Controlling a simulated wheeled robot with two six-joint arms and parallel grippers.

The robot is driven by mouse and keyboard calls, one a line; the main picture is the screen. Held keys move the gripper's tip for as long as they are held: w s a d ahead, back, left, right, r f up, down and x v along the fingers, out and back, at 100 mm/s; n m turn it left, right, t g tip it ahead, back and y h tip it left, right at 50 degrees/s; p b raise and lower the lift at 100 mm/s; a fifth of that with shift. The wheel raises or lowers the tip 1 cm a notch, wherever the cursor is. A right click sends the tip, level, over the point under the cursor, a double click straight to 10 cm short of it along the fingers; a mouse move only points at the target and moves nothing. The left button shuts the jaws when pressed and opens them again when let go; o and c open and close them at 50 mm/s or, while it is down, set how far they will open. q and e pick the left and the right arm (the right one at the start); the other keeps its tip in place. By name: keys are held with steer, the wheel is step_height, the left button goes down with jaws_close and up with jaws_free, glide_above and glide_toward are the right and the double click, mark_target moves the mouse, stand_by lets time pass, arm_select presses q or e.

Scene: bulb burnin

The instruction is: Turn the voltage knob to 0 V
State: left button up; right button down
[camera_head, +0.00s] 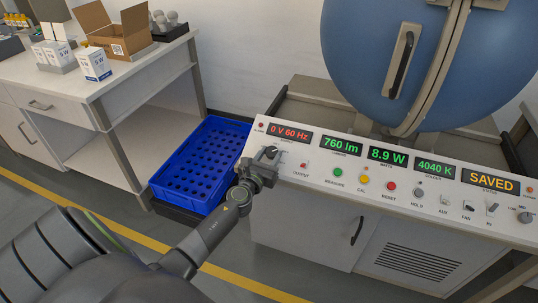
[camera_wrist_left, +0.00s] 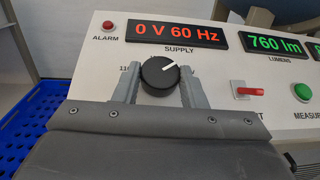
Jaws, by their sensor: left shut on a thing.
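The voltage knob (camera_wrist_left: 160,78) is black and round with a white pointer line, below the SUPPLY label in the left wrist view. Its pointer aims up and to the right. The red supply display (camera_wrist_left: 178,34) above it reads 0 V 60 Hz; it also shows in the head view (camera_head: 290,133). My left gripper (camera_wrist_left: 159,88) has one finger on each side of the knob and is shut on it. In the head view my left gripper (camera_head: 264,162) is at the panel's left end and mostly hides the knob. My right gripper is not in view.
A red output switch (camera_wrist_left: 248,91) and a green measure button (camera_wrist_left: 302,91) sit right of the knob. A blue crate (camera_head: 190,165) stands left of the console. A large blue sphere (camera_head: 365,50) rises behind the panel. A bench (camera_head: 120,85) holds boxes at left.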

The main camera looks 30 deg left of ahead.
arm_select(q)
steer(key=shift+d+n+y, duration=0.2)
steer(key=shift+n+y, duration=0.7)
steer(key=shift+n, duration=0.2)
steer(key=n+g+y, duration=0.1)
steer(key=n+y, duration=0.1)
steer(key=n+g+y, duration=0.1)
steer(key=n, duration=0.1)
steer(key=n+g+y, duration=0.1)
steer(key=n+y, duration=0.1)
steer(key=shift+w+d+g+y+p, duration=0.2)
steer(key=shift+d+g+y+p, duration=0.1)
steer(key=shift+g, duration=0.1)
steer(key=n+g+y, duration=0.1)
steer(key=n+g, duration=0.1)
steer(key=n+g+y, duration=0.1)
steer(key=n+g, duration=0.1)
steer(key=n+g+y, duration=0.1)
steer(key=n, duration=0.1)
steer(key=shift+w+d+r+n+g, duration=0.15)
steer(key=shift+w+n+g, duration=0.15)
steer(key=shift+g, duration=0.1)
steer(key=shift+n+g+y, duration=0.4)
steer(key=shift+n+g, duration=0.2)
steer(key=shift+g, duration=0.2)
steer(key=shift+n, duration=0.3)
steer(key=o, duration=0.9)
steer(key=shift+o, duration=0.4)
